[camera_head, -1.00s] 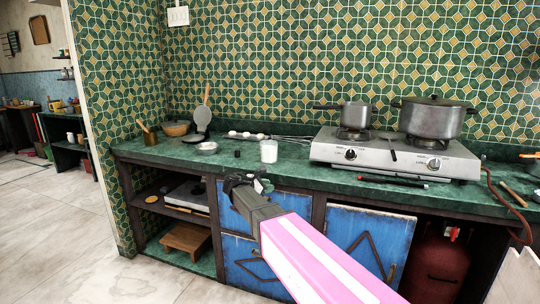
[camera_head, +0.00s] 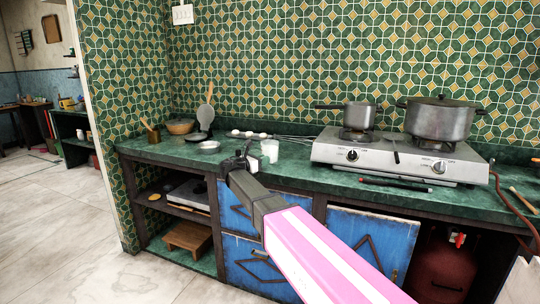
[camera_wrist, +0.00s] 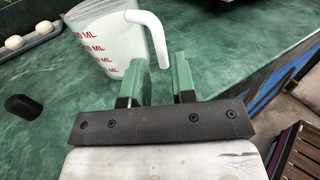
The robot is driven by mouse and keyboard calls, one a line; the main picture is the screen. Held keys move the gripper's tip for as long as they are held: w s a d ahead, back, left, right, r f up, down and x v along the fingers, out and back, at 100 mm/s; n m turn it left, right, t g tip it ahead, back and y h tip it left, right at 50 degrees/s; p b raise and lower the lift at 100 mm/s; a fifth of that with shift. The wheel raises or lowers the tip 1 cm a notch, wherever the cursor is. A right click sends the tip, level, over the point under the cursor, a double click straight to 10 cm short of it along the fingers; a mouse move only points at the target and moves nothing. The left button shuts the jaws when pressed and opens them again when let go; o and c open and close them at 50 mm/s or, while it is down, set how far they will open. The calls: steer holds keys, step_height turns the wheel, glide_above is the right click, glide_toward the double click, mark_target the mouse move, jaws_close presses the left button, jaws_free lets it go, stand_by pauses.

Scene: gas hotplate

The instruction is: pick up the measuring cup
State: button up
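The measuring cup (camera_wrist: 105,42) is whitish and translucent with red ML marks. It stands on the green counter, and its white handle (camera_wrist: 154,38) points toward my gripper. In the head view the cup (camera_head: 270,151) stands left of the gas hotplate. My gripper (camera_wrist: 160,68) is open, with its two green fingers apart and nothing held between them. The lower end of the handle shows in line with the gap between the fingertips; I cannot tell whether it is inside the gap. In the head view my gripper (camera_head: 238,163) is at the counter's front edge, left of the cup.
A small black object (camera_wrist: 22,107) lies on the counter left of my gripper. A tray with white egg-like things (camera_wrist: 15,42) is behind it. The gas hotplate (camera_head: 330,150) with two pots is to the right. A small metal bowl (camera_head: 209,146) is to the left.

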steer(key=x, duration=0.5)
steer(key=shift+r, duration=0.1)
jaws_close()
steer(key=shift+r, duration=0.15)
